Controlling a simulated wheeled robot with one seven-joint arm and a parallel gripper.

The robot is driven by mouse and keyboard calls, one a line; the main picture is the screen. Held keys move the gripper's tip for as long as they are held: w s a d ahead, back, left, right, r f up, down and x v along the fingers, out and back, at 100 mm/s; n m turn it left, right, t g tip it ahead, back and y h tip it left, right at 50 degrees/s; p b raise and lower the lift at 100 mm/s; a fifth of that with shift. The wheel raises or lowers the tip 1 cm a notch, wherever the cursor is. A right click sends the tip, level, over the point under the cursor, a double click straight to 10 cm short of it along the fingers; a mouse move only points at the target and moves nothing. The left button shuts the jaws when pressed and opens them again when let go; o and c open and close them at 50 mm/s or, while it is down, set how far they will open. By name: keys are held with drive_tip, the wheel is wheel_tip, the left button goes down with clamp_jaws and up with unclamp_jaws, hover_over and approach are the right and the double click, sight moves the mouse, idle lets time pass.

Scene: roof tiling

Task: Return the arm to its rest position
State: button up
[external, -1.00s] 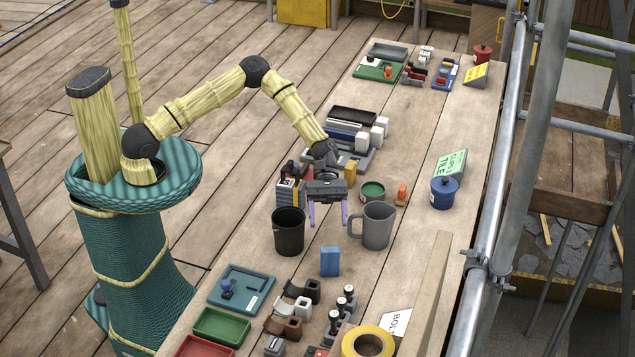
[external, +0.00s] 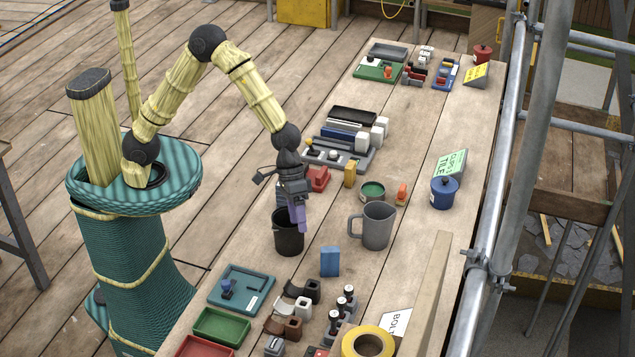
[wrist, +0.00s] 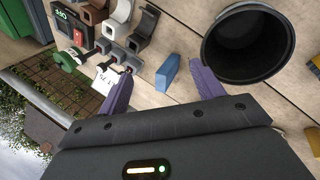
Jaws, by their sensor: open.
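My gripper (external: 297,215) hangs from my bent arm above the black bucket (external: 288,240) on the wooden bench (external: 390,290). Its purple fingers point down and overlap the bucket in the external view. In the wrist view, my gripper (wrist: 160,90) shows its two fingers apart with nothing held between them. The black bucket (wrist: 248,45) lies beyond the right finger there, and a blue block (wrist: 168,69) shows between the fingers, farther down on the bench.
A grey mug (external: 377,228), a blue block (external: 330,262) and a green tin (external: 372,191) stand nearby. A teal tray (external: 262,288) and a green tray (external: 221,327) lie in front. Scaffold poles (external: 505,150) run along the right. Open decking (external: 60,230) lies left.

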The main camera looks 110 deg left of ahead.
drive_tip(key=s+a+r+m+y+p, duration=0.2)
drive_tip(key=s+r+m, duration=0.1)
drive_tip(key=s, duration=0.7)
drive_tip(key=s+a+r+m+y+p, duration=0.1)
drive_tip(key=s+a+r+m+y, duration=0.1)
drive_tip(key=s, duration=0.9)
drive_tip(key=r+m, duration=0.1)
drive_tip(key=m, duration=0.1)
drive_tip(key=shift+s+a+m+p, duration=0.2)
drive_tip(key=shift+a+m+p, duration=0.1)
drive_tip(key=shift+a+p, duration=0.1)
